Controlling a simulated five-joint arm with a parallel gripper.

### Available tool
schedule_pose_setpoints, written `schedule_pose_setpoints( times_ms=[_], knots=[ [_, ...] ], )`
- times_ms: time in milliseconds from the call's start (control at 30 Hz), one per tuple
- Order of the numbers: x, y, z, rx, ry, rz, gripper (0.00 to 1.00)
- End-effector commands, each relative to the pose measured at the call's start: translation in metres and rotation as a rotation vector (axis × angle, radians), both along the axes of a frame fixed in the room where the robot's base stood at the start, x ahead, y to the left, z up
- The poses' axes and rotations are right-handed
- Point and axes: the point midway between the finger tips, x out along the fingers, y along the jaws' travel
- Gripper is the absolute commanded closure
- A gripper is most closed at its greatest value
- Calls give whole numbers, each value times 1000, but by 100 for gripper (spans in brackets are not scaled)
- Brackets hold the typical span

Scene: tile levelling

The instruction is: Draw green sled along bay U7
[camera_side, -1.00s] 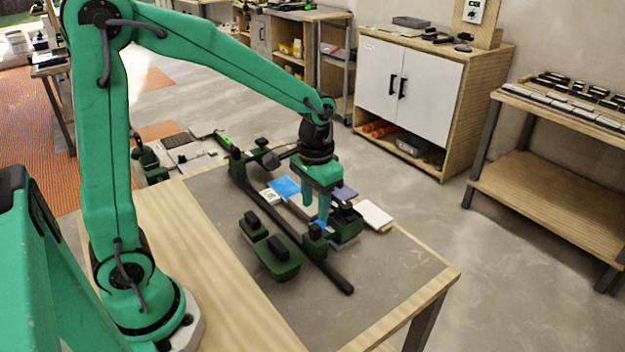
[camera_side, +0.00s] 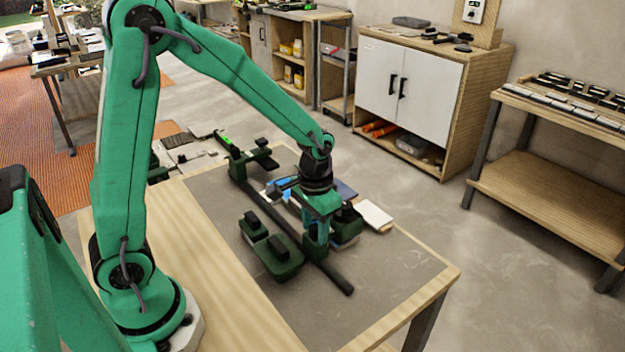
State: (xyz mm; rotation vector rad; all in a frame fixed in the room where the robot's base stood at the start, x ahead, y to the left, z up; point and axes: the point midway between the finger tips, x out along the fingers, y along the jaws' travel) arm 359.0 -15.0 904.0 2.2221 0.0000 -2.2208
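A dark green sled (camera_side: 315,247) sits on the near part of a long black rail (camera_side: 330,275) that runs across the grey work mat. My gripper (camera_side: 318,228) points down with its fingers at the top of this sled. The fingers overlap the sled's upper part, so I cannot tell whether they are closed on it. Tiles in blue and white lie along the right side of the rail, partly hidden behind my gripper; a white tile (camera_side: 374,215) shows clear. No label reading U7 is legible.
Dark green blocks with black handles (camera_side: 278,256) lie left of the rail. A black-topped block (camera_side: 347,220) stands just right of my gripper. A green light (camera_side: 224,138) glows at the rail's far end. The mat's near right part (camera_side: 385,270) is clear.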

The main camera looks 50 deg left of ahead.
Motion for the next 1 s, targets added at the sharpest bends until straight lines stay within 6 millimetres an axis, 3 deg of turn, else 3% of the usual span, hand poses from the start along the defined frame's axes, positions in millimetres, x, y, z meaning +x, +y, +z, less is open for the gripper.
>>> schedule_pose_setpoints(
  times_ms=[133, 333, 600, 1000],
  knots=[
    [0, 0, 0, 0, 0, 0, 60],
    [0, 0, 0, 0, 0, 0, 99],
    [0, 3, 0, 0, 0, 1, 100],
    [0, 28, 1, 0, 0, 2, 100]
  ],
)
